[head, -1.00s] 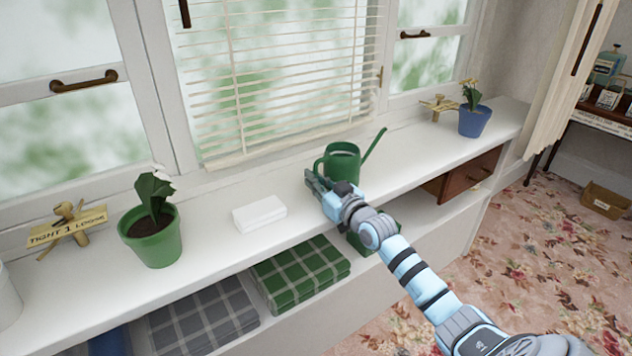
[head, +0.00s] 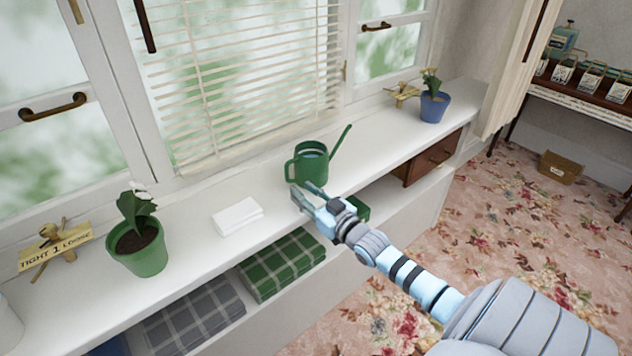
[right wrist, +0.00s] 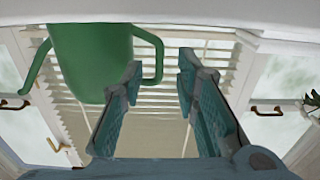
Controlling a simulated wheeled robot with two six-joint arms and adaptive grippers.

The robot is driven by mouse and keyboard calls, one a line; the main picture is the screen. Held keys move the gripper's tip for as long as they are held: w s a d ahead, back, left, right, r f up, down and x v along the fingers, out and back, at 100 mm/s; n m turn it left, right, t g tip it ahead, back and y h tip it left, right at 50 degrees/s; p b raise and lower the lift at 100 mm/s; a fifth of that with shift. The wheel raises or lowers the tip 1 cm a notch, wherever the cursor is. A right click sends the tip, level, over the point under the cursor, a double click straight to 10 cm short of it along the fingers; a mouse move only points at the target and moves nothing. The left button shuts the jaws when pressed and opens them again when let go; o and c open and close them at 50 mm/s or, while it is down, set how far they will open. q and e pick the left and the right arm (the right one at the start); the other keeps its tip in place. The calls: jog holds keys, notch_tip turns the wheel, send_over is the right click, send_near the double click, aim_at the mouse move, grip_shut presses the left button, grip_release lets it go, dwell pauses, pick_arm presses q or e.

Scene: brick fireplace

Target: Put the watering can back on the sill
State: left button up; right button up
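The green watering can (head: 311,167) stands upright on the white sill (head: 185,210) below the blinds, its spout rising to the right and its handle on the left. My right gripper (head: 307,190) is open and empty at the sill's front edge, just in front of the can and apart from it. In the right wrist view, which looks upside down, the can (right wrist: 90,62) is at the upper left. Its handle shows beyond the left finger of the open gripper (right wrist: 160,78). My left gripper is not in view.
On the sill are a white block (head: 237,216), a green potted plant (head: 140,252), a small sign (head: 55,250) and a blue potted plant (head: 434,106). Folded green checked cloth (head: 282,264) and a brown drawer (head: 432,158) are below.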

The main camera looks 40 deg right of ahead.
pick_arm(q)
jog(key=r+p, duration=0.1)
jog(key=r, duration=0.2)
jog(key=r+p, duration=0.1)
jog(key=shift+a+r+p, duration=0.15)
jog(key=shift+a+p, duration=0.15)
pick_arm(e)
jog(key=s, duration=0.4)
jog(key=shift+s, duration=0.15)
jog(key=s+a+f+g+h, duration=0.1)
jog(key=s+f+g, duration=0.2)
jog(key=s+f, duration=0.5)
jog(key=s+a+f+m+g, duration=0.1)
jog(key=s+f+g, duration=0.25)
jog(key=f, duration=0.85)
jog(key=s+a+f+g+h, duration=0.1)
jog(key=s+f+g, duration=0.2)
jog(key=s+f, duration=0.55)
jog(key=s+a+f+g, duration=0.3)
jog(key=s+a+f, duration=0.2)
jog(key=s, duration=0.6)
jog(key=s+a+f+n+g+y, duration=0.1)
jog(key=s+a+f+g, duration=0.3)
jog(key=s+f, duration=0.4)
jog(key=s+a, duration=0.1)
jog(key=s, duration=0.2)
jog(key=shift+s+y, duration=0.25)
jog(key=shift+y, duration=0.05)
